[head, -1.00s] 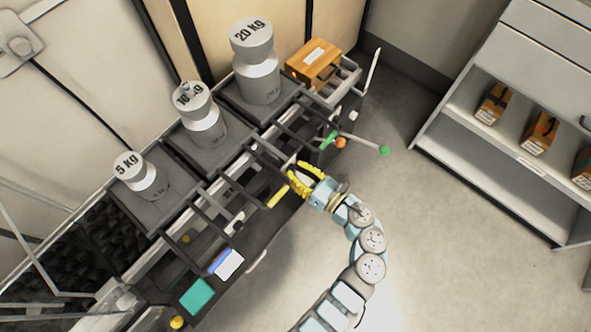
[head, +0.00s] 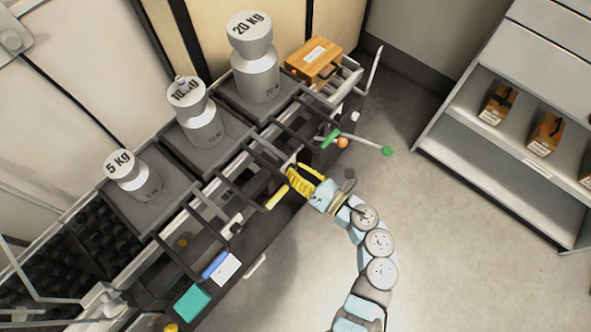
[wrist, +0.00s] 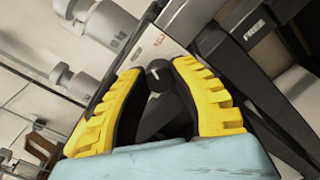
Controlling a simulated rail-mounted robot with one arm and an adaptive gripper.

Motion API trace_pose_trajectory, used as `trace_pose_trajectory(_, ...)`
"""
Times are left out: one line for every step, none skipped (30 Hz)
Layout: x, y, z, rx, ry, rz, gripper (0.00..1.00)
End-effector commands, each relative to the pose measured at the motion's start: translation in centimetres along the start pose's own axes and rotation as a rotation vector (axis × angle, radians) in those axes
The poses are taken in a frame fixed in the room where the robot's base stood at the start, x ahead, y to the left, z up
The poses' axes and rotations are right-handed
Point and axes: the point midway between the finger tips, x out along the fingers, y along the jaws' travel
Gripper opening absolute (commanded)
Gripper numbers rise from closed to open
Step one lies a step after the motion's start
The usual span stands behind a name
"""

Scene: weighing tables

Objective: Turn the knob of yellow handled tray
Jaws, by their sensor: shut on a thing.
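The yellow-handled tray shows by its yellow handle (head: 277,197) in the head view, on the front of the middle weighing table. My gripper (head: 302,177) has yellow ribbed fingers and is just right of that handle, at the table's front. In the wrist view, my gripper (wrist: 158,76) has its fingers on both sides of a black round knob (wrist: 157,70) with a white pointer mark, set on a pale panel. The fingers are closed on the knob. In the head view the knob is hidden by the fingers.
A blue handle (head: 214,264) is lower left and a green handle (head: 330,138) upper right. Weights of 5 kg (head: 133,177), 10 kg (head: 199,115) and 20 kg (head: 256,68) stand on the tables. A shelf with boxes (head: 545,132) stands right. Floor (head: 440,240) is clear.

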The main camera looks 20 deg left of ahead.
Motion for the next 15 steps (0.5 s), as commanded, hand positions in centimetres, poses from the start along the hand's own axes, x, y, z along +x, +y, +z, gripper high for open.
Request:
trace_pose_trajectory(0.09,0.33,0.37,0.045,0.000,0.003,0.00)
trace_pose_trajectory(0.10,0.35,0.39,0.073,0.001,0.002,0.00)
trace_pose_trajectory(0.09,0.35,0.41,0.109,0.001,0.002,0.00)
trace_pose_trajectory(0.09,0.35,0.45,0.137,0.001,0.002,0.00)
trace_pose_trajectory(0.11,0.35,0.43,0.164,0.001,0.002,0.00)
trace_pose_trajectory(0.11,0.33,0.43,0.199,0.000,0.002,0.00)
trace_pose_trajectory(0.09,0.31,0.44,0.226,-0.001,0.002,0.00)
trace_pose_trajectory(0.08,0.29,0.42,0.250,-0.001,0.002,0.00)
trace_pose_trajectory(0.08,0.25,0.37,0.283,0.000,0.001,0.00)
trace_pose_trajectory(0.06,0.23,0.39,0.305,-0.001,0.001,0.00)
trace_pose_trajectory(0.05,0.24,0.40,0.327,-0.002,0.001,0.00)
trace_pose_trajectory(0.07,0.24,0.39,0.353,-0.001,0.001,0.00)
trace_pose_trajectory(0.08,0.24,0.38,0.373,0.000,0.001,0.00)
trace_pose_trajectory(0.07,0.23,0.37,0.390,0.000,0.001,0.00)
trace_pose_trajectory(0.06,0.22,0.39,0.413,-0.001,0.002,0.00)
